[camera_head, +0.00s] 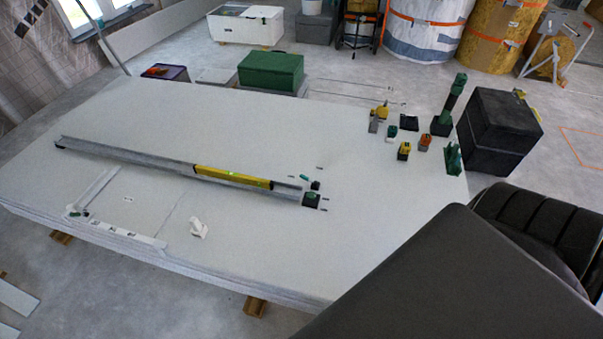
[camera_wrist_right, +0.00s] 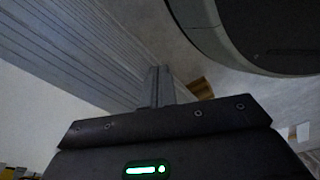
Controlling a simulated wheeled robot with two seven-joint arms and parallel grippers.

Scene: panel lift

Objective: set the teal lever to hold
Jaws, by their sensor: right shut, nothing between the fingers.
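A small teal lever (camera_head: 304,177) lies at the right end of the long grey rail on the white panel stack, in the head view. Beside it are a small black block (camera_head: 315,185) and a black box with a green top (camera_head: 311,199). The lever's exact setting is too small to read. My right gripper (camera_wrist_right: 159,75) shows in the right wrist view, with its fingers together and empty, beside the layered side of the panel stack. The lever is not visible in that view. My left gripper is in neither view.
The white panel stack (camera_head: 370,235) has a long grey rail (camera_head: 120,152) with a yellow level (camera_head: 232,177) on it. A green case (camera_head: 270,72) is at the back edge.

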